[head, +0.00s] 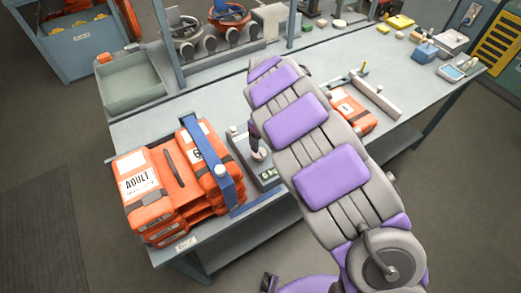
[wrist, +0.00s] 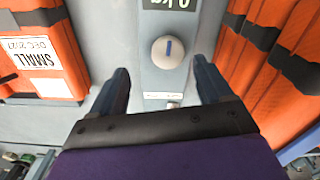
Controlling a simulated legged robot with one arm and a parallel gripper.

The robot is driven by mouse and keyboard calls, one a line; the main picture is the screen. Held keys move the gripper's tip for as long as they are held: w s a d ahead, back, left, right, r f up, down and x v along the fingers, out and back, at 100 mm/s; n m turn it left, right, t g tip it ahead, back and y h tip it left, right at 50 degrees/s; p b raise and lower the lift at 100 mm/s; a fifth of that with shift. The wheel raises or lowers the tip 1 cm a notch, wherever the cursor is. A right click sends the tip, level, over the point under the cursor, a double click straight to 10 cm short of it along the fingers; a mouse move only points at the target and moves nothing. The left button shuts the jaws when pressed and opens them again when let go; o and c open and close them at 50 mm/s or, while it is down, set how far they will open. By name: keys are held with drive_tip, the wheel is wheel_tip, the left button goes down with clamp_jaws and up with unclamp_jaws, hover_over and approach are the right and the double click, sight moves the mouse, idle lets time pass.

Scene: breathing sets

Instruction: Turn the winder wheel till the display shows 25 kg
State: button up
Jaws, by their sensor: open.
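The display (wrist: 170,4) is at the top edge of the wrist view, partly cut off. It is upside down there and its visible part reads 0 kg. It also shows small in the head view (head: 269,175). A round pale knob (wrist: 167,52) with a blue mark is on the grey unit near the display. I cannot tell whether this knob is the winder wheel. My gripper (wrist: 161,67) is open and empty, its dark fingers to either side of and below the knob in the picture, apart from it. In the head view my arm hides part of the bench.
Another orange pack (head: 348,113) lies to the right. In the wrist view, orange packs (wrist: 40,55) flank the unit closely. A green-grey tray (head: 132,82) is at the back left.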

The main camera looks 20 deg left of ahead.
sight(262, 152)
wheel_tip(262, 152, down, 4)
drive_tip(key=shift+r, duration=0.2)
drive_tip(key=a+f, duration=0.4)
drive_tip(key=shift+a+b, duration=0.1)
drive_tip(key=shift+b, duration=0.2)
drive_tip(key=d, duration=0.2)
drive_tip(key=d+r, duration=0.1)
drive_tip(key=shift+d, duration=0.35)
drive_tip(key=shift+c, duration=0.4)
drive_tip(key=shift+d, duration=0.1)
drive_tip(key=shift+c, duration=0.8)
drive_tip(key=shift+a, duration=0.25)
drive_tip(key=shift+c, duration=0.7)
drive_tip(key=shift+a+f, duration=0.15)
drive_tip(key=shift+a, duration=0.35)
drive_tip(key=shift+a+f, duration=0.15)
drive_tip(key=shift+a, duration=0.35)
drive_tip(key=c, duration=0.3)
drive_tip(key=shift+a+f, duration=0.15)
drive_tip(key=shift+a, duration=0.05)
drive_tip(key=shift+c, duration=1.6)
drive_tip(key=shift+d, duration=0.2)
drive_tip(key=shift+c, duration=0.2)
drive_tip(key=shift+d, duration=0.4)
drive_tip(key=shift+r, duration=0.2)
